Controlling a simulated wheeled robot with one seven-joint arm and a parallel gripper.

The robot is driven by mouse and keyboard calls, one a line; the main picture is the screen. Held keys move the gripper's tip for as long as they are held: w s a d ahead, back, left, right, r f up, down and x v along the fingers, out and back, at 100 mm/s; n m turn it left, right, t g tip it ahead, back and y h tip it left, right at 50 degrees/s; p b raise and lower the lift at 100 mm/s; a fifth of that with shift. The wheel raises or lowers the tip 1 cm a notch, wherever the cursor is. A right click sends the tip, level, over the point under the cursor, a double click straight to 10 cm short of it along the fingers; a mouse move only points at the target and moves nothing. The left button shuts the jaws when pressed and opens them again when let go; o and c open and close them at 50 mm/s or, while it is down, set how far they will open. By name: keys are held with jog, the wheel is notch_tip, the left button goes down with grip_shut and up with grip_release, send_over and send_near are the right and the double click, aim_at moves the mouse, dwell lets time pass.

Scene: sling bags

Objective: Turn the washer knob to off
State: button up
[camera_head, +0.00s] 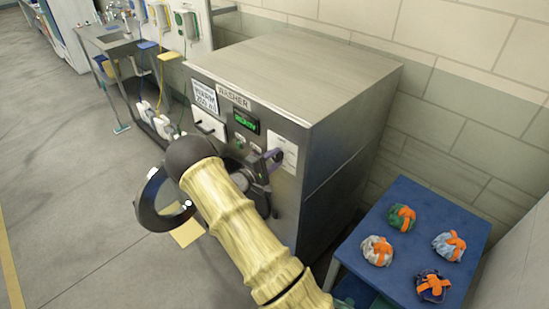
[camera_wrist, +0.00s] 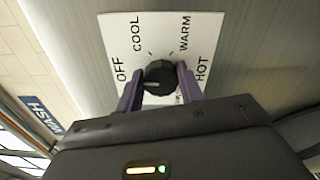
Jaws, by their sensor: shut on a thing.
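The washer (camera_head: 300,85) is a steel cabinet with a green-lit display. Its black round knob (camera_wrist: 157,74) sits on a white plate (camera_wrist: 165,28) marked OFF, COOL, WARM and HOT. A pale mark on the knob points left, toward the OFF side; its exact alignment is hard to tell. My gripper (camera_wrist: 159,78) has its purple fingers on either side of the knob and is shut on it. In the head view my gripper (camera_head: 267,165) is at the washer's front plate, and the knob is mostly hidden there.
The washer's round door (camera_head: 150,212) stands open, beside my arm. A blue table (camera_head: 405,255) at the right holds several small bundles with orange straps. A sink (camera_head: 115,38) and wall-mounted dispensers (camera_head: 160,15) are at the back left. The floor at left is clear.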

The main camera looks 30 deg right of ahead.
jog(key=shift+n, duration=0.3)
jog(key=o, duration=1)
jog(key=shift+w, duration=0.1)
jog(key=shift+a+f, duration=0.15)
jog(key=shift+a, duration=0.3)
jog(key=b+v, duration=0.6)
jog(key=v, duration=1)
jog(key=shift+s+a+r, duration=0.2)
jog(key=shift+s+a, duration=0.05)
jog(key=shift+a, duration=0.05)
